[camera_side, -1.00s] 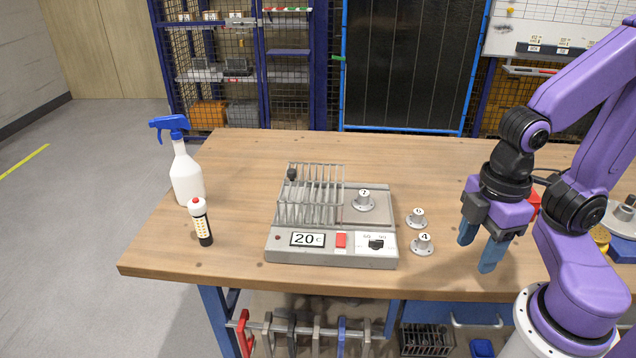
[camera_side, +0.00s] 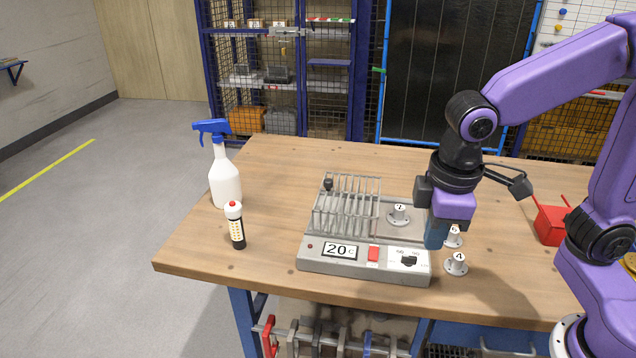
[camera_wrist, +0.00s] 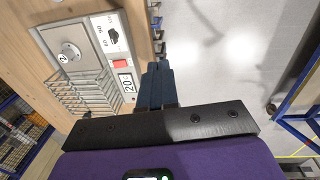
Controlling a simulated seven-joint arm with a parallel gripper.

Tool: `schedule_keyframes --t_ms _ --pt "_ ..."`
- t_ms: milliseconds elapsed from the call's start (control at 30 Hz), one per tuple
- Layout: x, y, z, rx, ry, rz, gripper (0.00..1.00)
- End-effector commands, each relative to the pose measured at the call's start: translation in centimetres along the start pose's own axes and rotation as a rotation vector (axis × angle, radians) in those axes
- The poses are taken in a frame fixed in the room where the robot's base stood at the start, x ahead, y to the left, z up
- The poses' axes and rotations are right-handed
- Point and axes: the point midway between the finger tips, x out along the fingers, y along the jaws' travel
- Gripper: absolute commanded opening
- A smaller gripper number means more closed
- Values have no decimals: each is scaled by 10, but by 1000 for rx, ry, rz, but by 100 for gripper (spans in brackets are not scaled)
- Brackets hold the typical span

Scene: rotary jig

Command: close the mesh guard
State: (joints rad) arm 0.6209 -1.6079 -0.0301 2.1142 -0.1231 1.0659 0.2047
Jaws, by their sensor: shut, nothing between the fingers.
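The mesh guard (camera_side: 346,206), a rack of grey wires with a black knob at its upper left, stands over the left part of the grey jig (camera_side: 318,264). It also shows in the wrist view (camera_wrist: 85,97). The round post marked 2 (camera_side: 399,214) on the jig's right part is uncovered. My gripper (camera_side: 436,238) is shut and empty, pointing down by the jig's right side in the side view. Its blue fingers (camera_wrist: 156,85) are together in the wrist view. I cannot tell whether they touch anything.
Two loose numbered posts stand right of the jig, one marked 4 (camera_side: 456,264) and one partly behind my gripper (camera_side: 453,236). A spray bottle (camera_side: 225,180) and a small capped bottle (camera_side: 235,226) stand left. A red box (camera_side: 551,224) is at right.

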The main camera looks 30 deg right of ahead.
Motion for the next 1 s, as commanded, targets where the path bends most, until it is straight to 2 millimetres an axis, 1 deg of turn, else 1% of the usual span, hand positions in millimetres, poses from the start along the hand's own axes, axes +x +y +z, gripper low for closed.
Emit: schedule_keyframes --t_ms 33,100,167,200,267,300,500,600,700,800,900,1000 --pt "-2 6 -24 45 -7 21 0" --pt "-6 16 -54 108 -12 52 0" --pt "-8 25 -78 166 -17 79 0" --pt "-9 31 -93 204 -20 96 0" --pt "-10 40 -116 263 -23 124 0" --pt "-10 47 -131 303 -24 143 0" --pt "-7 81 -197 509 -31 240 0" --pt "-3 99 -225 617 -31 292 0" --pt "2 116 -248 728 -30 343 0" --pt "8 134 -268 842 -27 396 0" --pt "16 150 -282 958 -22 452 0" --pt "24 165 -291 1069 -17 504 0"
